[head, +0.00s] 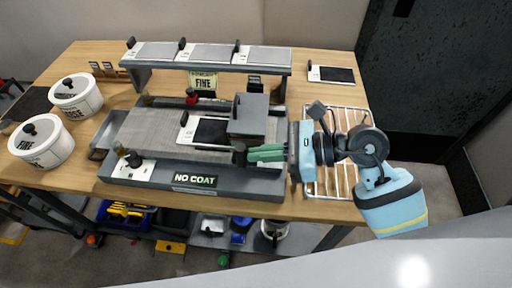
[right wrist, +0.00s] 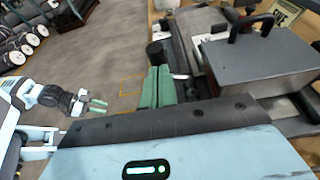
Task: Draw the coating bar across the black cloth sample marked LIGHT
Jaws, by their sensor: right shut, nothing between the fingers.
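A black cloth sample (head: 211,131) on a white card lies on the grey bed (head: 150,130) of the coating bench. The marking on its card is too small to read. A grey block with a black handle (head: 249,115) stands at the sample's right edge; the block also fills the upper right of the right wrist view (right wrist: 265,65). I cannot make out the coating bar for certain. My right gripper (head: 250,153) is shut and empty, with its green fingers close to a black knob (head: 239,158) at the bed's front right. My left gripper shows small in the right wrist view (right wrist: 100,107), away from the bench.
A raised shelf (head: 210,64) with several grey plates stands behind. Two white lidded pots (head: 76,95) (head: 42,140) stand left. A wire rack (head: 345,122) and another black sample (head: 336,74) are right.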

